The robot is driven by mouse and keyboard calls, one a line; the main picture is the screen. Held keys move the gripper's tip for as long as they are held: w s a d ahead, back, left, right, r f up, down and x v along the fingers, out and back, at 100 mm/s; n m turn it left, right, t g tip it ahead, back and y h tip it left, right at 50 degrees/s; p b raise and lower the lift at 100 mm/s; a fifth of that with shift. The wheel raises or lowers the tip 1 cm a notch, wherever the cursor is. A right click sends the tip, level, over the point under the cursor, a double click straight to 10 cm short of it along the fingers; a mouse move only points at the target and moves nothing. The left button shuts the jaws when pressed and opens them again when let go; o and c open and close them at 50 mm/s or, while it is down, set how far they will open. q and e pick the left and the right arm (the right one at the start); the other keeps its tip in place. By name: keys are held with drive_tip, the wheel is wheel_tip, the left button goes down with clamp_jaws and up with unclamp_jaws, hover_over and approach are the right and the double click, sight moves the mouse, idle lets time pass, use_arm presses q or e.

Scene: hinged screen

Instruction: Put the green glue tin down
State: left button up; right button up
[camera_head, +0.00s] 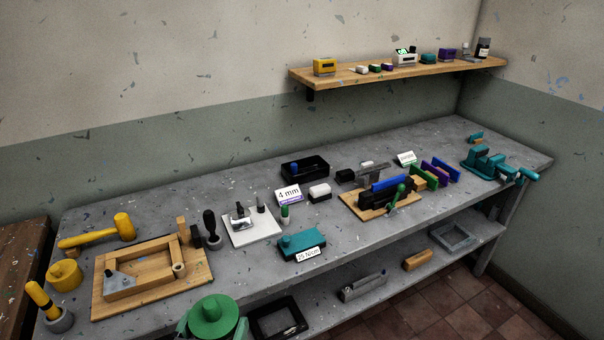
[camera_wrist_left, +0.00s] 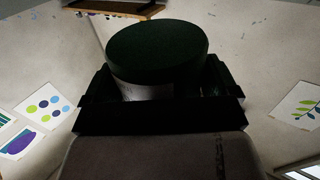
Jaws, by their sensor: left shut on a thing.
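The tin's lower part is hidden. The grey workbench (camera_head: 340,240) lies beyond it. My right gripper is not in view.
A yellow tin (camera_head: 64,276), a yellow mallet (camera_head: 100,232) and a wooden frame on a board (camera_head: 105,300) occupy the bench's left. A teal block (camera_head: 302,246) and a white plate (camera_head: 248,232) stand mid-bench. A black tray (camera_head: 277,320) lies on the lower shelf. Bare bench lies right of the wooden board.

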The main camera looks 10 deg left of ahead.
use_arm(q)
drive_tip(key=w+d+f+m+h+p, duration=0.1)
drive_tip(key=w+d+m+h+p, duration=0.1)
drive_tip(key=w+d, duration=0.4)
drive_tip(key=w+d+f+m+g+h+p, duration=0.1)
drive_tip(key=w+d+h+p, duration=0.2)
drive_tip(key=w, duration=1)
drive_tip(key=d+p, duration=0.1)
drive_tip(key=d, duration=0.2)
drive_tip(key=shift+w+d+m+h, duration=0.2)
drive_tip(key=shift+d+m+h, duration=0.1)
drive_tip(key=shift+m+h, duration=0.1)
drive_tip(key=shift+a, duration=0.1)
drive_tip(key=w+a+f+b, duration=0.1)
drive_tip(key=a+f+b, duration=0.1)
drive_tip(key=a+b, duration=0.1)
drive_tip(key=a+f+b, duration=0.2)
drive_tip(key=a+b, duration=0.2)
drive_tip(key=w+a+f+b, duration=0.1)
drive_tip(key=a+f+b, duration=0.2)
drive_tip(key=shift+w+a+b, duration=0.2)
drive_tip(key=shift+w+b, duration=0.15)
drive_tip(key=shift+b, duration=0.05)
drive_tip(key=shift+w+a, duration=0.1)
drive_tip(key=shift+a, duration=0.3)
wheel_tip(320, 180, down, 4)
drive_tip(key=b, duration=0.3)
drive_tip(key=shift+r+b, duration=0.25)
drive_tip(key=shift+b, duration=0.05)
